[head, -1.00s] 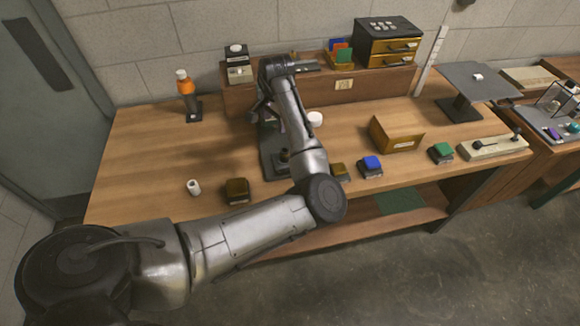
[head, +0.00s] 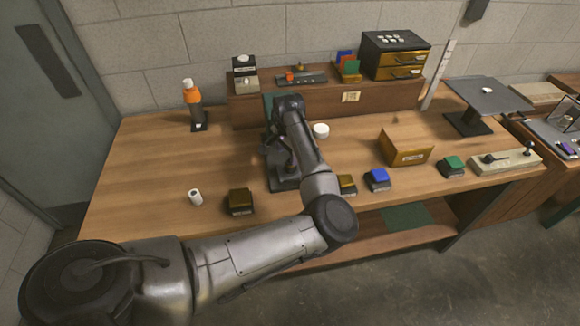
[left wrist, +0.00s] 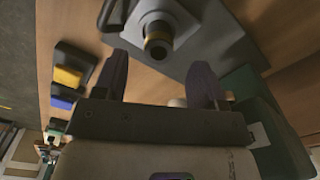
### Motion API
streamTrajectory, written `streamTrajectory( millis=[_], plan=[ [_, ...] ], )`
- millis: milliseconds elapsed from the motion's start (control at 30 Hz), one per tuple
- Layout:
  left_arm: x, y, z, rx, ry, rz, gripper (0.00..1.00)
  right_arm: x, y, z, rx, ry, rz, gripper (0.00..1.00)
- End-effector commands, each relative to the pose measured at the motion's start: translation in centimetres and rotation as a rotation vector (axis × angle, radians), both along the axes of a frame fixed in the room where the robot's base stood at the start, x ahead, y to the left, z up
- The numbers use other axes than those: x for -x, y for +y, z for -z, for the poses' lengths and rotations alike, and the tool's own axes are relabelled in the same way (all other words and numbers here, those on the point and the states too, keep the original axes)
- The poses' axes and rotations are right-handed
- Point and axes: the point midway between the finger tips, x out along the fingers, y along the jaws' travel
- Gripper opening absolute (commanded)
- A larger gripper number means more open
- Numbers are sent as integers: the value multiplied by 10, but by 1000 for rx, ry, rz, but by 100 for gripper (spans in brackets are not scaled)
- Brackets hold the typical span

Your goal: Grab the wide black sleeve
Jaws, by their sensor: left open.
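In the left wrist view, a round upright part with a dark ring-shaped body (left wrist: 157,31) and a brass-coloured end stands on a grey plate (left wrist: 210,42). The dark ring may be the wide black sleeve; I cannot tell for sure. My left gripper (left wrist: 160,82) is open, its two dark fingers apart and nothing between them. The round part lies beyond the fingertips, roughly centred on the gap. In the head view, my left gripper (head: 280,152) is over the dark base plate (head: 284,184), and my arm hides much of that spot. My right gripper is not in view.
A white cup-like piece (head: 321,130) stands right of my arm. The left tabletop is mostly clear.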

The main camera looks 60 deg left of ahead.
Motion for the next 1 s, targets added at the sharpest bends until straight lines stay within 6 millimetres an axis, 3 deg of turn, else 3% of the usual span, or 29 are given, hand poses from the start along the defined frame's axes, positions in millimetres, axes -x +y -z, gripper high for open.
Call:
streamTrajectory(
  millis=[433, 700, 1000],
  plan=[
    [-4, -1, 48, 0, 0, 0, 64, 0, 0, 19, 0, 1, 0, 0],
    [-3, -1, 51, 0, 0, 0, 64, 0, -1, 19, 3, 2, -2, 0],
    [-3, 0, 51, 0, 0, 0, 37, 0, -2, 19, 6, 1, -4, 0]
  ],
)
